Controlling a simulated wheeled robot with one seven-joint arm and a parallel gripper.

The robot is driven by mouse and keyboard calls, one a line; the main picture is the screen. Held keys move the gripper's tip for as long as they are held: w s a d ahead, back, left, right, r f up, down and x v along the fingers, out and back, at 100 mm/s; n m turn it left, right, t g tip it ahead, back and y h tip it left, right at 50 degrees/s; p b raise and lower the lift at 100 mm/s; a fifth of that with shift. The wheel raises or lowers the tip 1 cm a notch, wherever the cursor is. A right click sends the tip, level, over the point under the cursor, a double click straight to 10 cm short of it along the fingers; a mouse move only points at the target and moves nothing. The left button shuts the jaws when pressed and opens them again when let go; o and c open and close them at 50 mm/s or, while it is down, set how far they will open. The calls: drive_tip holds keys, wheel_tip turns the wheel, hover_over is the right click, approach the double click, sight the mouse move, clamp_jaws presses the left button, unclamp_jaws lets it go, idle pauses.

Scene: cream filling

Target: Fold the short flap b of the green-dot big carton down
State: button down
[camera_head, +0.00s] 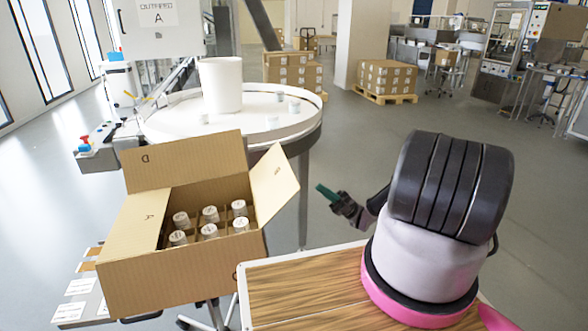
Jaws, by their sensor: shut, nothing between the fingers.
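The big carton (188,283) is an open brown box at the left, holding several white-capped bottles (209,214). I see no green dot on it. The right short flap (274,186) stands up and leans outward; its small mark is too faint to read, so I cannot be sure it is b. The left short flap (140,225), marked A, slopes over the left part of the opening. The back long flap (180,163), marked D, stands upright. My gripper (326,192), dark with green fingers, is shut and empty, right of the carton and apart from the right flap.
A round white table (300,125) with a white bucket (220,85) and small cups stands behind the carton. A wood-topped surface (300,290) lies at the front. Carton stacks on a pallet (385,97) are far back.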

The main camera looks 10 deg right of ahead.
sight(287, 163)
drive_tip(key=x, duration=1.4)
drive_tip(key=shift+f, duration=0.1)
